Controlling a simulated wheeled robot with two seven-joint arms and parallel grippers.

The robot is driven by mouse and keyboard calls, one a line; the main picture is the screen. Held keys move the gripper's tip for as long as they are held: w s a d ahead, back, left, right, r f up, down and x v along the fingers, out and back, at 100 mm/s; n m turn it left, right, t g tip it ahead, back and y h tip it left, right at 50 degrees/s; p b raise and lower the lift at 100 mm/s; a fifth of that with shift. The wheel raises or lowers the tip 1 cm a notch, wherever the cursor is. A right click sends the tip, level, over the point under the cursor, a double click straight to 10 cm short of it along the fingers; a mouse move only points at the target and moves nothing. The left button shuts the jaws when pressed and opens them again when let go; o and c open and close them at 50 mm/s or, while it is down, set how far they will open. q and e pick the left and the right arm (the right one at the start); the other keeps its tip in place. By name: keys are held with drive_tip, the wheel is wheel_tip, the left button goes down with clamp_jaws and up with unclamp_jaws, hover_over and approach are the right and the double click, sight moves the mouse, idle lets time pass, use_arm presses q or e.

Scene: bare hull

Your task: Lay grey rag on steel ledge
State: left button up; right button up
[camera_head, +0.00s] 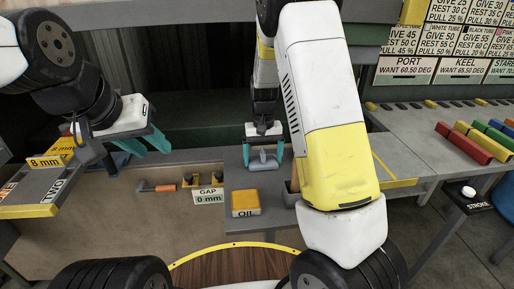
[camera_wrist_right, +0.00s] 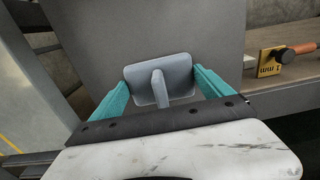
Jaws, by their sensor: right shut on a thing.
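The grey rag (camera_head: 263,161) is a small flat piece with a raised ridge; it also shows in the right wrist view (camera_wrist_right: 172,88). My right gripper (camera_head: 263,158) points down, with its teal fingers on either side of the rag, shut on it. The rag is over a grey flat surface (camera_head: 236,178); I cannot tell whether it touches it. I cannot tell for sure which grey surface is the steel ledge. My left gripper (camera_head: 141,150) is open and empty at the left, above the brown panel.
A yellow OIL box (camera_head: 245,203) stands near the rag. A GAP sign (camera_head: 209,195) and an orange-handled tool (camera_head: 160,187) lie to its left. A grey bench (camera_head: 415,150) with several coloured bars (camera_head: 463,143) is at right. My right arm hides part of the middle.

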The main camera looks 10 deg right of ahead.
sight(263, 151)
drive_tip(key=shift+f, duration=0.1)
drive_tip(key=o, duration=1.1)
wheel_tip(263, 151, up, 11)
drive_tip(key=shift+r, duration=0.1)
drive_tip(key=shift+s+r, duration=0.15)
drive_tip(key=shift+r, duration=0.55)
drive_tip(key=shift+s+d+r+n+t+y, duration=0.1)
drive_tip(key=shift+s+d+r+t+y, duration=0.3)
drive_tip(key=shift+s+r+t, duration=2.3)
drive_tip(key=shift+s+d+r+n+g+y, duration=0.1)
drive_tip(key=shift+s+d+r+g+y, duration=0.5)
drive_tip(key=shift+s, duration=4.65)
drive_tip(key=shift+s+d+r+n+t+y, duration=0.1)
drive_tip(key=shift+s+d+r+t, duration=0.6)
drive_tip(key=shift+s+r, duration=2.4)
